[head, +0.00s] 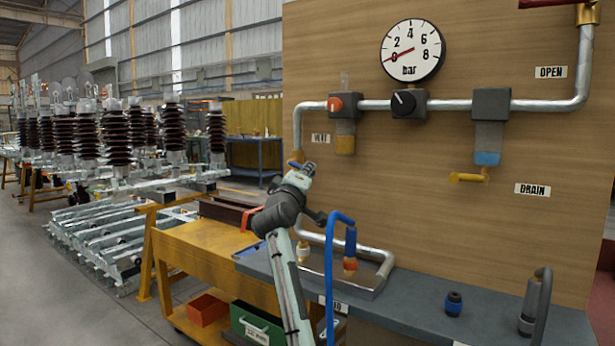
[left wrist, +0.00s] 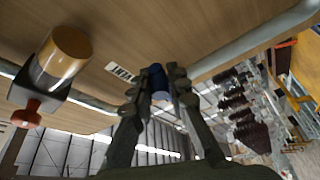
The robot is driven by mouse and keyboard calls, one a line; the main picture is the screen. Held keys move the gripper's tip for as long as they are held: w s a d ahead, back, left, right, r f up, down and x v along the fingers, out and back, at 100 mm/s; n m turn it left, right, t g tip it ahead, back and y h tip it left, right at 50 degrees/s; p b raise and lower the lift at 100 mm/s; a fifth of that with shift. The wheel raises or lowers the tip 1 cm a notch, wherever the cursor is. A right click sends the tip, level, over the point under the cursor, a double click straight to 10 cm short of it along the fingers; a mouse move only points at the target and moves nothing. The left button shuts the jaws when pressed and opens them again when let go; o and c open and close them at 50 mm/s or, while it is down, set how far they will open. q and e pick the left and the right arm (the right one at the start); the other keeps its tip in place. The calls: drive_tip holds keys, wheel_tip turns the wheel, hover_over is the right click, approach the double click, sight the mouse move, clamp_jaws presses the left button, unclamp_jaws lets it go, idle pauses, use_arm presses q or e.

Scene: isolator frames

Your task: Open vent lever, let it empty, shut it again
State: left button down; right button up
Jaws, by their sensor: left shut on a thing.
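The vent lever, with a blue grip (left wrist: 157,80), is between the fingers of my left gripper (left wrist: 158,92) in the left wrist view. The gripper is shut on it. My right gripper is not in view.
A filter unit with an orange knob (head: 345,125), a black regulator knob (head: 404,103) and a yellow drain lever (head: 467,177) are on the wooden panel.

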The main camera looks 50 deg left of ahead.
use_arm(q)
drive_tip(key=shift+d+r+n+g, duration=0.15)
drive_tip(key=shift+r+n+g, duration=0.45)
drive_tip(key=shift+r+n, duration=1)
drive_tip(key=shift+f, duration=0.1)
drive_tip(key=c, duration=1.5)
unclamp_jaws()
drive_tip(key=shift+f, duration=0.25)
drive_tip(key=shift+s+d+f, duration=0.15)
drive_tip(key=shift+s+d, duration=0.1)
drive_tip(key=shift+s, duration=0.15)
drive_tip(key=v, duration=1.1)
drive_tip(key=shift+d, duration=0.1)
